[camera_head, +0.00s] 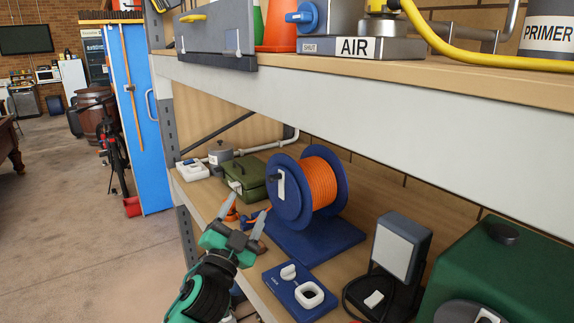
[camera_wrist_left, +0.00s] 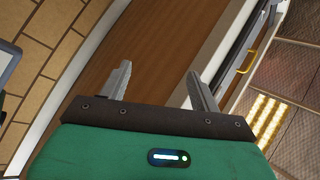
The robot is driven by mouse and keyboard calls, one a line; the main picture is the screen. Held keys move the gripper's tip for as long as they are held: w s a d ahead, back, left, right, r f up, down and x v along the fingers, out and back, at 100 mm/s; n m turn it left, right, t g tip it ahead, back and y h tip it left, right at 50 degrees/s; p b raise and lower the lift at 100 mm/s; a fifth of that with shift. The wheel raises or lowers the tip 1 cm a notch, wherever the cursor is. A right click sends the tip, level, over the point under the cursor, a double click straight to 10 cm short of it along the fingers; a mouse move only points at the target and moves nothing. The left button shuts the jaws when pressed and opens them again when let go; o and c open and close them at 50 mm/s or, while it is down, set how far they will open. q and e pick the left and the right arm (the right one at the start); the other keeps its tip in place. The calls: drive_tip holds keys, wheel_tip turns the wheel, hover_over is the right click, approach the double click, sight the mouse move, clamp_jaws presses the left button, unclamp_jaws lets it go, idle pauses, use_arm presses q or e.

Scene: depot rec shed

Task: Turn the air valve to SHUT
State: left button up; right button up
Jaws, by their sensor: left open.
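The air valve is on the upper shelf at the top of the head view. Its grey base (camera_head: 400,48) carries an "AIR" label and a small "SHUT" label at the left end. A blue knob (camera_head: 305,16) sticks out on the left above the "SHUT" label. The top of the valve is cut off by the frame, so I cannot tell its full setting. My left gripper (camera_head: 247,212) is open and empty, well below the valve, in front of the lower shelf. In the left wrist view its two fingers (camera_wrist_left: 157,72) are apart with nothing between them.
A yellow hose (camera_head: 440,47) runs along the upper shelf beside a primer tin (camera_head: 548,30). A grey toolbox (camera_head: 215,35) and orange cone (camera_head: 276,28) stand left. Below are an orange cable reel (camera_head: 320,184), a blue switch panel (camera_head: 290,302) and a lamp (camera_head: 395,250).

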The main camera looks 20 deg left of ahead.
use_arm(q)
drive_tip(key=s+d+r+m+g+h, duration=0.45)
drive_tip(key=r+m+h, duration=0.25)
drive_tip(key=r+m, duration=0.4)
drive_tip(key=s+d+r+m+g+h, duration=0.3)
drive_tip(key=r+m+g+h, duration=0.4)
drive_tip(key=m, duration=0.5)
drive_tip(key=s+d+r+m+g+h, duration=0.3)
drive_tip(key=s+r+m+g+h, duration=0.15)
drive_tip(key=r+m+h, duration=0.55)
drive_tip(key=m+t+y, duration=0.2)
drive_tip(key=t+y, duration=0.5)
drive_tip(key=y, duration=0.6)
approach(292, 15)
drive_tip(key=shift+p+x, duration=3.95)
drive_tip(key=shift+x, duration=0.7)
use_arm(e)
wheel_tip(292, 15, up, 8)
drive_tip(key=shift+w+d, duration=0.4)
drive_tip(key=shift+d, duration=0.05)
